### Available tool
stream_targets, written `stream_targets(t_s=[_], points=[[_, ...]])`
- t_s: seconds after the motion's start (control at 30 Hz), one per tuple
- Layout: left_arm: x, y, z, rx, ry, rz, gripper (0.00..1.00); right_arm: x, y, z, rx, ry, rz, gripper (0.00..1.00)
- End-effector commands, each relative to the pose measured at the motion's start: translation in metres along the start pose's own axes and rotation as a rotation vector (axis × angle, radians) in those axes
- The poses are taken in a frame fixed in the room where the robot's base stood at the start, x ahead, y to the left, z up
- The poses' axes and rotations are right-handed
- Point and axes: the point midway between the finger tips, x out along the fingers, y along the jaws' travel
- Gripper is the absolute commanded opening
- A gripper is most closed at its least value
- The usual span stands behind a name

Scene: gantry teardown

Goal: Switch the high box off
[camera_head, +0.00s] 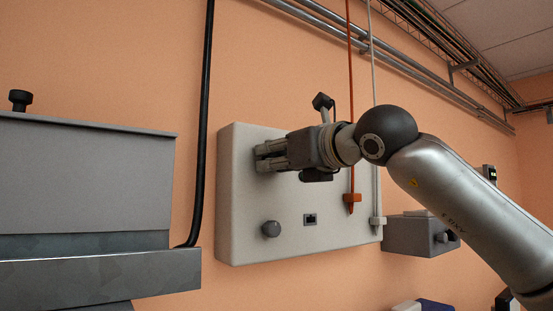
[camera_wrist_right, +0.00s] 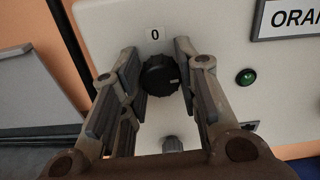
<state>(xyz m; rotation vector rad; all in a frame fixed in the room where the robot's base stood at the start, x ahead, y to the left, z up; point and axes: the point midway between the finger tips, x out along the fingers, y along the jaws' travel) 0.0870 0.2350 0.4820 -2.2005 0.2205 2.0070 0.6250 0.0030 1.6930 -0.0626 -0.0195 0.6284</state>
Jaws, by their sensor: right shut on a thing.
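The high box, a pale grey wall box (camera_head: 240,215), hangs on the orange wall in the head view and fills the right wrist view (camera_wrist_right: 215,40). My right gripper (camera_head: 262,157) reaches its upper left front. In the wrist view its fingers are shut on a black round knob (camera_wrist_right: 160,75), one on each side. A pale mark on the knob points to the right, while a "0" label (camera_wrist_right: 155,33) sits above it. A green lamp (camera_wrist_right: 246,77) is to the right; I cannot tell whether it is lit. My left gripper is not in view.
A second knob (camera_head: 271,229) and a socket (camera_head: 310,219) are lower on the box. Orange (camera_head: 352,199) and grey (camera_head: 378,221) plugs hang near its right side. A smaller grey box (camera_head: 415,237) is to the right. A grey metal cabinet (camera_head: 85,175) stands left, beside a black cable (camera_head: 203,110).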

Motion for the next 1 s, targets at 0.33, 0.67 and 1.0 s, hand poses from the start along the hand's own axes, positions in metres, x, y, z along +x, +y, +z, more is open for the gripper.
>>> stream_targets(t_s=[0.33,0.67,1.0], points=[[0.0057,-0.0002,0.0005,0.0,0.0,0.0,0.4,-0.0001,0.0011,-0.0004,-0.262,-0.001,0.0,0.06],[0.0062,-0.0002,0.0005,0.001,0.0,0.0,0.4,-0.0004,0.0019,0.0004,-0.577,-0.001,-0.001,0.06],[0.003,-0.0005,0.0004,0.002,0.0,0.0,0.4,-0.0003,0.0028,0.0,-0.9,-0.001,-0.001,0.06]])
